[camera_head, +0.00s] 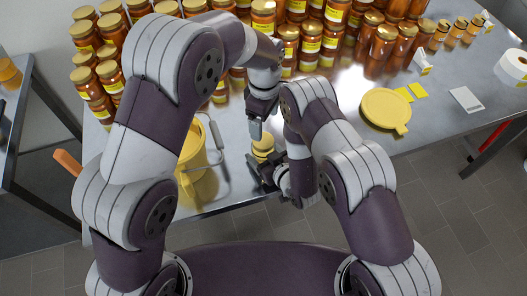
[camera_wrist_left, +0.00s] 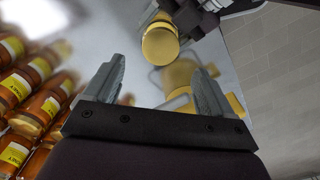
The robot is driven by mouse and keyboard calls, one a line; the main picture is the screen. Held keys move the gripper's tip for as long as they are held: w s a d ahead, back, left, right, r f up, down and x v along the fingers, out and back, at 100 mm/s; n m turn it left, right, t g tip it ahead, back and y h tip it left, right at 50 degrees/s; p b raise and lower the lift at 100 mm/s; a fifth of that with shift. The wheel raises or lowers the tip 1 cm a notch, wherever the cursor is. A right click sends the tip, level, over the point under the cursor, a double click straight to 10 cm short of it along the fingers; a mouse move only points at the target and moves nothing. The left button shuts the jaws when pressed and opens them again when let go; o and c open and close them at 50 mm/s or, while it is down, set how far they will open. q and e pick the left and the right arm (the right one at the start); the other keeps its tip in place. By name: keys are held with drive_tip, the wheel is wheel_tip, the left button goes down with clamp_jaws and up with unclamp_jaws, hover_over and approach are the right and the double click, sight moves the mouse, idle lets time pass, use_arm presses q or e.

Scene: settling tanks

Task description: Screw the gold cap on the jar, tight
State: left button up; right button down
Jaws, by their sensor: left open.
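The gold cap (camera_head: 263,142) sits on top of the jar (camera_head: 263,155) near the table's front edge; I cannot tell how tightly it is seated. In the left wrist view the round cap (camera_wrist_left: 160,46) shows beyond my fingers, with part of the jar behind it. My left gripper (camera_head: 256,130) points down, open and empty, just above and beside the cap; its two spread fingers show in the left wrist view (camera_wrist_left: 157,85). My right gripper (camera_head: 270,170) is low at the jar, its jaws around the jar's side and partly hidden by the arm.
A yellow pot (camera_head: 190,150) with a metal handle stands left of the jar. Many filled honey jars (camera_head: 310,40) crowd the back.

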sight(264, 140)
use_arm(q)
drive_tip(key=shift+f, duration=0.15)
wheel_tip(264, 140, down, 8)
drive_tip(key=shift+r, duration=0.1)
idle(0.4)
drive_tip(key=c, duration=1.1)
drive_tip(key=m, duration=0.5)
drive_tip(key=shift+m, duration=0.4)
drive_tip(key=m, duration=0.7)
